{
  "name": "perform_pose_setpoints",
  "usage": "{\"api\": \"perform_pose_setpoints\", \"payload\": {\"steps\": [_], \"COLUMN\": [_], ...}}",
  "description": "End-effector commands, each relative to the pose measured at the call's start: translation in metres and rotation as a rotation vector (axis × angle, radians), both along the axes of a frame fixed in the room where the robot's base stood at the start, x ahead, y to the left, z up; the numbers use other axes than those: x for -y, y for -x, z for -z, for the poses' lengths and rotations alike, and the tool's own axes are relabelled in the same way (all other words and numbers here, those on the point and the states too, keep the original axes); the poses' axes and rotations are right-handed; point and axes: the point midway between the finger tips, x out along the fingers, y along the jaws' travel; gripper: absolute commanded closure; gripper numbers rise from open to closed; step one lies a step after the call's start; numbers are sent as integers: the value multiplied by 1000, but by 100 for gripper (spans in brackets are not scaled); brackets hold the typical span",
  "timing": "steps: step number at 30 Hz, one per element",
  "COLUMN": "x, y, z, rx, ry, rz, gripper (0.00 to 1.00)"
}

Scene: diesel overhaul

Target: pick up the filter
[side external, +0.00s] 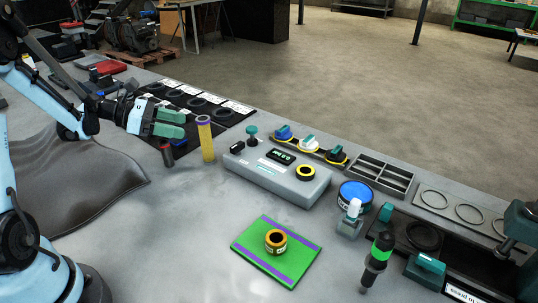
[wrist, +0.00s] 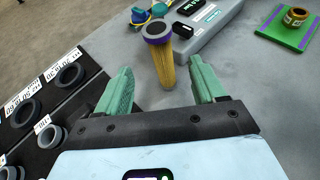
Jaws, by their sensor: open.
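The filter, a tall yellow cylinder with a purple end cap (side external: 206,138), stands upright on the grey bench in the side external view. In the wrist view the filter (wrist: 168,66) shows ahead, in line with the gap between the fingers, its ribbed yellow side and dark, purple-rimmed top visible. My gripper (side external: 184,123) has green fingers, open and empty. It is just left of the filter in the side view, near its upper part. In the wrist view my gripper (wrist: 160,75) has its fingers spread on either side of the gap, with no clear contact.
A grey box with displays (side external: 265,181) stands right of the filter. A black mat with rings (side external: 185,98) lies behind my gripper. Small dark and red pieces (side external: 167,154) stand near the filter's left. A green mat (side external: 258,260) bears a brass-coloured ring (side external: 276,241).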

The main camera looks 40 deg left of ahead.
Motion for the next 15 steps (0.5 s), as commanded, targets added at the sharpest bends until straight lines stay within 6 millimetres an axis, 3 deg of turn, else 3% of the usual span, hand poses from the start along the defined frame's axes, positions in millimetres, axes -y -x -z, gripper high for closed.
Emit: {"api": "perform_pose_setpoints", "payload": {"steps": [6, 15], "x": [22, 37], "y": [-25, -42], "z": [13, 21], "rx": [0, 0], "ry": [-1, -1], "rz": [4, 4], "gripper": [31, 31]}}
